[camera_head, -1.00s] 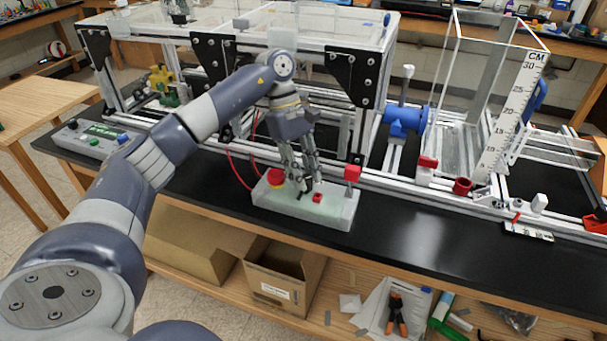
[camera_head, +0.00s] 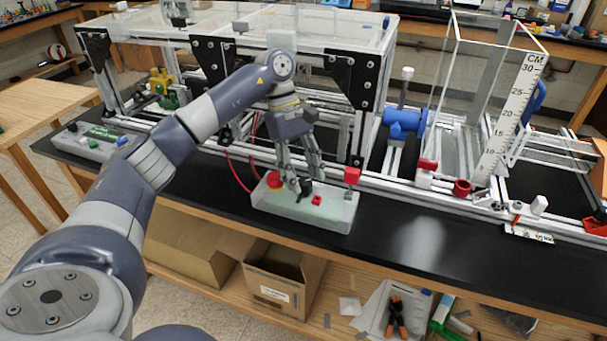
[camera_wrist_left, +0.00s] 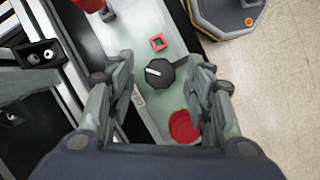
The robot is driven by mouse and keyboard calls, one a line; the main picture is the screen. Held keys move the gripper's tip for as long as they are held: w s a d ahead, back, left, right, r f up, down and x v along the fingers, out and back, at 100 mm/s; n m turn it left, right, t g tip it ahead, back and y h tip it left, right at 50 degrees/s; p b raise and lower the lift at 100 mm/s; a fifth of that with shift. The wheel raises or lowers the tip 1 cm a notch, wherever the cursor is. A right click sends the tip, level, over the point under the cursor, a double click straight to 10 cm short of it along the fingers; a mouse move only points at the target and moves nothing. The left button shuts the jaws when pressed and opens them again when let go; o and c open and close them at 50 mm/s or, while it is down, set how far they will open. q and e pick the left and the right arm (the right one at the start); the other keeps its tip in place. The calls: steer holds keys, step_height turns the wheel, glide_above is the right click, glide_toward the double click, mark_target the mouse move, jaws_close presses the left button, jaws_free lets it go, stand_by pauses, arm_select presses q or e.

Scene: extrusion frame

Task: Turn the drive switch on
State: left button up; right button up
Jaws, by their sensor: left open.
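A pale control box (camera_head: 335,212) lies on the black bench top. It carries a black rotary switch knob (camera_wrist_left: 160,73) with a white pointer mark, a small red square button (camera_head: 316,200) and a round red button (camera_head: 274,179). The red square button (camera_wrist_left: 157,43) and the round red button (camera_wrist_left: 184,126) also show in the left wrist view. My left gripper (camera_head: 308,186) points down at the box, open, with one finger on each side of the knob in the wrist view. I cannot tell whether the fingers touch the knob. My right gripper is not in view.
An aluminium extrusion frame (camera_head: 400,178) with clear tanks stands right behind the box. A red block (camera_head: 351,175) sits at the box's back right corner. A second grey control box (camera_head: 95,142) lies at the left. The bench front to the right is clear.

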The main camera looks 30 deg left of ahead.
arm_select(q)
steer(key=v, duration=0.7)
stand_by(0.5)
